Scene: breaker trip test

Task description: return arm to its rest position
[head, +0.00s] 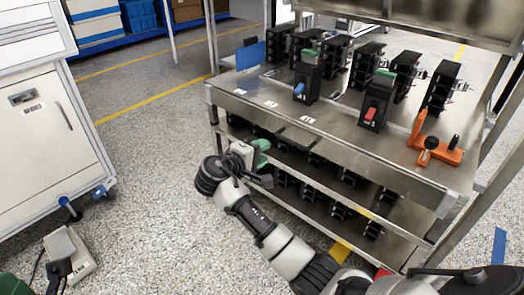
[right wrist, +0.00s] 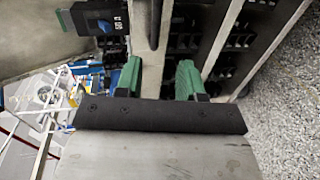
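My right arm (head: 262,228) reaches in from the lower right of the head view. Its gripper (head: 262,152) hangs in front of the left front edge of the steel workbench (head: 240,103), near the level of the lower shelf. In the right wrist view the gripper (right wrist: 158,78) has its two green fingers apart, with nothing held between them. A black breaker with a blue switch (head: 300,89) and one with a red switch (head: 370,113) stand upright on the bench top, apart from the gripper.
Several black holders (head: 436,88) line the back of the bench. An orange tool (head: 434,148) lies at its right. The lower shelf (head: 335,208) holds more black parts. A white cabinet (head: 45,130) stands at left, with a pale device (head: 78,262) on the floor. Floor between is clear.

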